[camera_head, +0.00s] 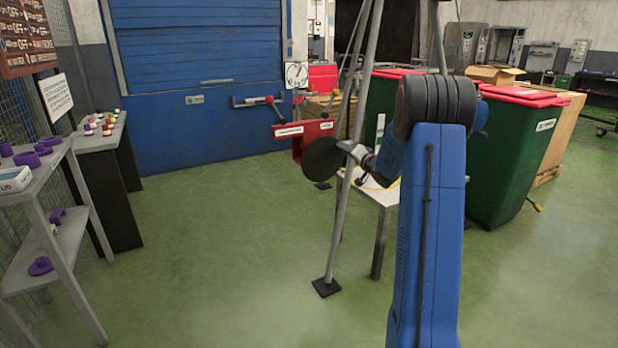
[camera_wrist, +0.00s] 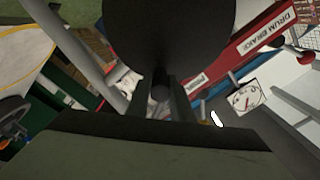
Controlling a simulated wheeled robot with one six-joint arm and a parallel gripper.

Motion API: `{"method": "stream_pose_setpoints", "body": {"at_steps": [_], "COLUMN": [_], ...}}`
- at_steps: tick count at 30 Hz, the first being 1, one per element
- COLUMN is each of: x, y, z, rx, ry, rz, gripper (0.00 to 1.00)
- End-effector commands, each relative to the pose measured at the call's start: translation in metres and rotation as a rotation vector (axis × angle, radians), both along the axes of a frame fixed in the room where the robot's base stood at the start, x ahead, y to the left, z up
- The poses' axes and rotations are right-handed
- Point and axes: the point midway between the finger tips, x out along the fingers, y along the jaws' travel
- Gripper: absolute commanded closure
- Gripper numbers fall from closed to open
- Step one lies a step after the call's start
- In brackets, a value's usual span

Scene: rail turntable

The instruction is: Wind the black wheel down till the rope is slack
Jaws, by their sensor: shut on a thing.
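The black wheel (camera_head: 321,159) is a dark disc beside a grey tripod leg, in front of a red beam. It fills the top middle of the wrist view (camera_wrist: 168,35). My gripper (camera_head: 347,150) is at the wheel's right side in the head view. In the wrist view, its two dark fingers (camera_wrist: 160,98) are shut on a dark stub at the wheel's underside, probably its hub or handle. The fingers hide most of the stub. I cannot make out the rope or whether it is taut. A thin yellow line (camera_wrist: 28,28) curves over a pale tabletop.
The red beam (camera_head: 304,129) reads "DRUM BRAKE" in the wrist view (camera_wrist: 268,36). A round dial (camera_head: 296,74) stands above it. A tripod leg (camera_head: 348,205) and a small table (camera_head: 382,192) are close to my arm. Green bins (camera_head: 512,150) stand right; shelves (camera_head: 50,195) left.

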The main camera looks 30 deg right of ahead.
Motion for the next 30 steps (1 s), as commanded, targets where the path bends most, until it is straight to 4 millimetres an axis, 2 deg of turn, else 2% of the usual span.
{"method": "stream_pose_setpoints", "body": {"at_steps": [8, 21, 30], "x": [0.000, 0.000, 0.000], "y": [0.002, 0.013, 0.016], "z": [0.002, 0.011, 0.013], "rx": [-0.012, -0.167, -0.211], "ry": [-0.003, -0.007, -0.008], "rz": [0.003, 0.004, 0.004], "gripper": [1.00, 1.00, 1.00]}}
